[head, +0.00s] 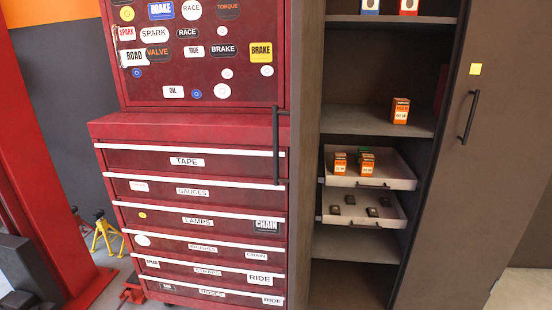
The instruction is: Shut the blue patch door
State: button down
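A grey-brown cabinet stands in the right half of the head view, with its shelves exposed. A door panel (305,150) at its left stands open and is seen nearly edge-on. A long black handle (276,146) sticks out from its left side, in front of the red tool chest. The right door (448,190) shows its face, with a yellow patch (475,69) and a black handle (468,117). I cannot tell whether it is fully shut. No blue patch shows on either door; the left door's outer face is turned away. My gripper is not in view.
Two trays, an upper (345,181) with small boxes and a lower (383,222) with dark parts, sit forward in the cabinet. An orange box (400,111) stands on a shelf. The red tool chest (190,130) is close left of the open door. A red post (50,160) stands far left.

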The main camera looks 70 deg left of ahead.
aim_at(306, 29)
jog(key=k, duration=2.5)
jog(key=u, duration=1.65)
jog(key=i, duration=1)
